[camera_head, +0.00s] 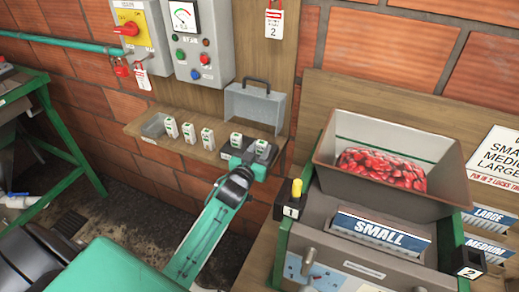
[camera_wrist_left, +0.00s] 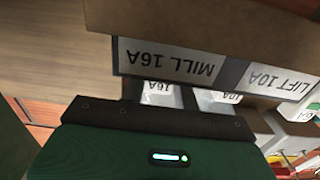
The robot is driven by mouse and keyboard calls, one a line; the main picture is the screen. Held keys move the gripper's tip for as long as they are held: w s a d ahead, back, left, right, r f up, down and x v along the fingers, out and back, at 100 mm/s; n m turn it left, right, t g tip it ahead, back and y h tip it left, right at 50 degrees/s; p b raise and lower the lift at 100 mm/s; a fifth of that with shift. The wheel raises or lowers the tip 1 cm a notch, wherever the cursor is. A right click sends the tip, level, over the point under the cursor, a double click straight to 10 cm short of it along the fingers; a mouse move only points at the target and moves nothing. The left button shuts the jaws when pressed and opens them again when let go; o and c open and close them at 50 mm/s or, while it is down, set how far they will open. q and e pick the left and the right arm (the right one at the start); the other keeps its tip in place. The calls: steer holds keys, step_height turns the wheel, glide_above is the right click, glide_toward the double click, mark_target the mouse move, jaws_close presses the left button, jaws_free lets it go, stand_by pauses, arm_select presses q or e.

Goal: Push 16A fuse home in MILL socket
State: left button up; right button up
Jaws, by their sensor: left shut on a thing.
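My left gripper (camera_head: 259,160) is at the right end of the wooden shelf, shut on the 16A fuse (camera_head: 262,146). In the left wrist view the fuse's white top marked 16A (camera_wrist_left: 160,90) shows upside down just past my dark finger. It lines up with the MILL 16A label (camera_wrist_left: 167,60) of the socket block. How deep it sits in the MILL socket is hidden. Beside it a 10A fuse (camera_wrist_left: 222,97) stands by the LIFT 10A label (camera_wrist_left: 278,80); it also shows in the head view (camera_head: 236,139). My right gripper is out of view.
Several other white fuses (camera_head: 189,132) stand along the shelf (camera_head: 150,130), left of the socket block. An open grey cover (camera_head: 254,103) rises behind it. A hopper of red berries (camera_head: 380,168) stands to the right. Control boxes (camera_head: 203,45) hang above.

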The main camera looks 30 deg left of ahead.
arm_select(q)
steer(key=o, duration=1.2)
steer(key=shift+s, duration=0.25)
steer(key=s+b, duration=0.1)
steer(key=s, duration=0.3)
steer(key=s+b, duration=0.1)
steer(key=s, duration=0.4)
steer(key=s+b, duration=0.1)
steer(key=s, duration=0.3)
steer(key=shift+s+d+b, duration=0.15)
steer(key=shift+d+b, duration=0.25)
